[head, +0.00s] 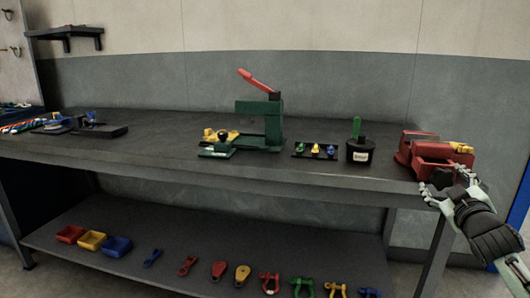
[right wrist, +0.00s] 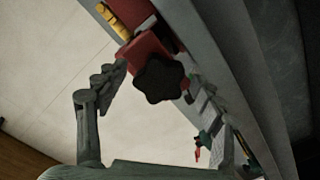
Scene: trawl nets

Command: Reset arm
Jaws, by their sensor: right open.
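My right gripper (head: 450,184) reaches in from the right at the bench's front right corner, in front of a red vise (head: 422,152). Its fingers are spread apart. A black star-shaped knob (right wrist: 160,79) on the vise's front shows between the open fingers in the right wrist view. The fingers appear close around the knob without closing on it; whether they touch it I cannot tell. My left gripper is in neither view.
The grey workbench (head: 330,172) holds a green press (head: 262,122) with a red lever, a black round pot (head: 360,152) and a small tray of coloured clips (head: 315,150). Its lower shelf (head: 190,250) carries bins and several shackles.

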